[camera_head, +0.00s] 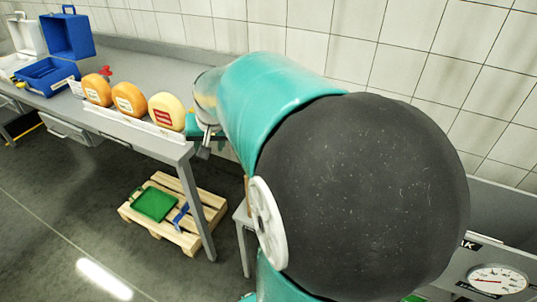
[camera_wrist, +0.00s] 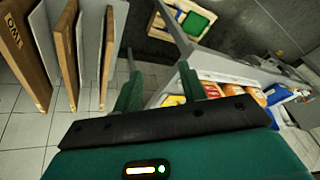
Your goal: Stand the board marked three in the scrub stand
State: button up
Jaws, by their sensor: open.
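In the wrist view my gripper (camera_wrist: 160,88) is open and empty, its two green fingers apart over the floor and bench edge. At the left of that view several wooden boards stand on edge between grey upright panels (camera_wrist: 88,40). The middle board (camera_wrist: 66,55) and the right board (camera_wrist: 106,55) show no readable mark. I cannot tell which board is marked three or identify the scrub stand. In the head view my arm hides that area.
In the head view several cheese wheels (camera_head: 166,111) stand on the grey bench (camera_head: 140,58), with a blue tray (camera_head: 45,76) and blue crate (camera_head: 66,36) farther left. A pallet (camera_head: 190,240) with a green tray (camera_head: 154,204) lies below. A dial (camera_head: 497,280) is at lower right.

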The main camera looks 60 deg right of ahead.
jog(key=s+d+f+m+g+h, duration=0.1)
jog(key=s+d+f+m, duration=0.15)
jog(key=d, duration=0.65)
jog(key=s+d+f+m+g+h, duration=0.15)
jog(key=s+d+f, duration=0.25)
jog(key=d, duration=0.6)
jog(key=s+d+f+m+g+h, duration=0.1)
jog(key=s+d+f+m, duration=0.25)
jog(key=d, duration=0.55)
jog(key=x, duration=0.8)
jog(key=shift+s, duration=0.25)
jog(key=x, duration=0.5)
jog(key=shift+s+f, duration=0.15)
jog(key=shift+f, duration=0.2)
grip_shut()
jog(key=shift+r, duration=0.1)
